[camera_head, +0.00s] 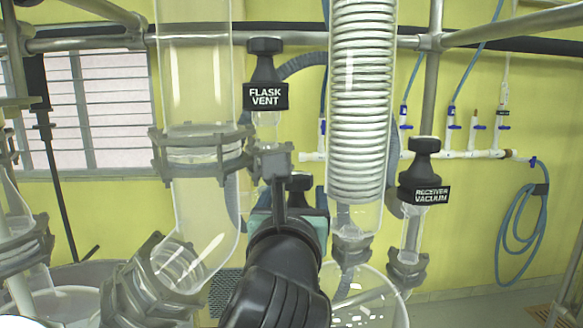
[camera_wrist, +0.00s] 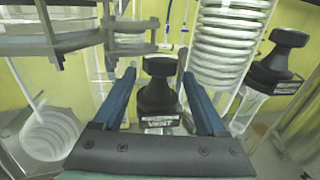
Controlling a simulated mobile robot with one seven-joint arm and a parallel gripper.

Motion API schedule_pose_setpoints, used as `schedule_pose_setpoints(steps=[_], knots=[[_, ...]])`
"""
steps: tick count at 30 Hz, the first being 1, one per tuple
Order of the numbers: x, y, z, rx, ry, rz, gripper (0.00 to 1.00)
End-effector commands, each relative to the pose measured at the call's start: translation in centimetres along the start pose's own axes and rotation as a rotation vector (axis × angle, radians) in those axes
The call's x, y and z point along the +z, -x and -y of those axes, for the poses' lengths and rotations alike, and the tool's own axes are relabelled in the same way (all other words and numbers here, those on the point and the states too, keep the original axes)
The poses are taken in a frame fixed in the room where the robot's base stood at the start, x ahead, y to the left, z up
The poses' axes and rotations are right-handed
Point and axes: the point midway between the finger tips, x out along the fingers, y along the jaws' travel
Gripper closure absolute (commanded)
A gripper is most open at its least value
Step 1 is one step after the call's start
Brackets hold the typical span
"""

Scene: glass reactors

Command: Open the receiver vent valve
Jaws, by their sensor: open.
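The receiver vent valve (camera_wrist: 157,97) has a black knob on a black body. Only "VENT" is readable on its label in the wrist view. In the head view its knob top (camera_head: 300,181) shows just past my gripper, and the rest is hidden. My gripper (camera_wrist: 160,76) is open, with one blue finger on each side of the valve and a visible gap on both sides. In the head view my gripper (camera_head: 294,200) is mostly hidden behind my own black wrist.
The flask vent valve (camera_head: 265,75) stands up and left. The receiver vacuum valve (camera_head: 425,172) stands to the right, also in the wrist view (camera_wrist: 278,60). The coil condenser (camera_head: 360,100) and glass column (camera_head: 196,80) are close by. A metal rail (camera_head: 110,43) runs behind.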

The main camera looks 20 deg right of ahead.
Motion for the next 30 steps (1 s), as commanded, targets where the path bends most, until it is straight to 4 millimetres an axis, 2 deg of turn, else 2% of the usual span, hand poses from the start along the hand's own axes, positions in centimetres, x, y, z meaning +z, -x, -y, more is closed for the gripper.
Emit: schedule_pose_setpoints(steps=[1, 6, 12, 18, 27, 30], knots=[[0.4, -1.1, 0.1, -0.001, 0.002, -0.004, 0.26], [0.4, -4.1, 0.1, -0.001, 0.002, -0.003, 0.26], [0.3, -6.6, 0.1, -0.001, 0.002, 0.0, 0.26], [0.2, -7.7, 0.1, -0.001, 0.001, 0.002, 0.26], [0.1, -7.8, 0.0, 0.0, 0.001, 0.002, 0.26], [0.1, -7.8, 0.0, 0.0, 0.001, 0.002, 0.44]])
